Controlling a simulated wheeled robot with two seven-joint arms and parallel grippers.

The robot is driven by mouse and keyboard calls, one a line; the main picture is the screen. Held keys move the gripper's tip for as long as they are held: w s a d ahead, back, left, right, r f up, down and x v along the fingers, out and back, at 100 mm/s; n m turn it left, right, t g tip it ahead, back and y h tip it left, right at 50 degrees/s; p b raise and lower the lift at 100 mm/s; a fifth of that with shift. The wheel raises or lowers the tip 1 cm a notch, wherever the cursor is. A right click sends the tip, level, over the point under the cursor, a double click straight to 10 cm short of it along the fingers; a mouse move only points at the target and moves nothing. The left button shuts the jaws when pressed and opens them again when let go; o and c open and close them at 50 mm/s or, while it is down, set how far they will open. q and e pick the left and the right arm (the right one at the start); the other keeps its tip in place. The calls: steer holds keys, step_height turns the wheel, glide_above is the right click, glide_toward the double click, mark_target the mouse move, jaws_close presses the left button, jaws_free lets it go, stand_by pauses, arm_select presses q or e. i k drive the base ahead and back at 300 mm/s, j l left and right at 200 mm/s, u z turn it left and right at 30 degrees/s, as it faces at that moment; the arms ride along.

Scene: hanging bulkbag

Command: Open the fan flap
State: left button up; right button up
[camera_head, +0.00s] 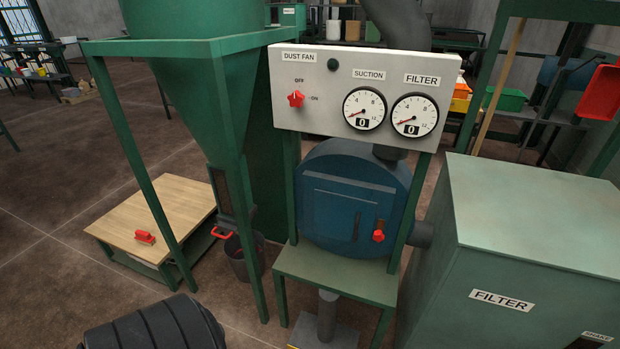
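The blue round fan housing (325,222) stands on a green stand below the dust fan panel. A flat rectangular plate shows on its front; I cannot tell whether this is the flap. A small red knob (378,236) sits at the lower right of the housing's front, by a short upright brown strip. The panel (310,85) carries a red star-shaped switch (296,99) with OFF above it and ON to its right. The suction gauge (364,108) and the filter gauge (414,115) both read 0. Neither of my grippers is in view.
A green hopper (190,110) on a frame stands left, with a bucket (244,258) below. A low wooden-topped platform (150,215) is further left. A green filter cabinet (525,255) stands close on the right. A dark ribbed shape (155,325) is at the bottom left.

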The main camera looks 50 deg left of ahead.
mark_target(351, 220)
steer(key=u, duration=1.15)
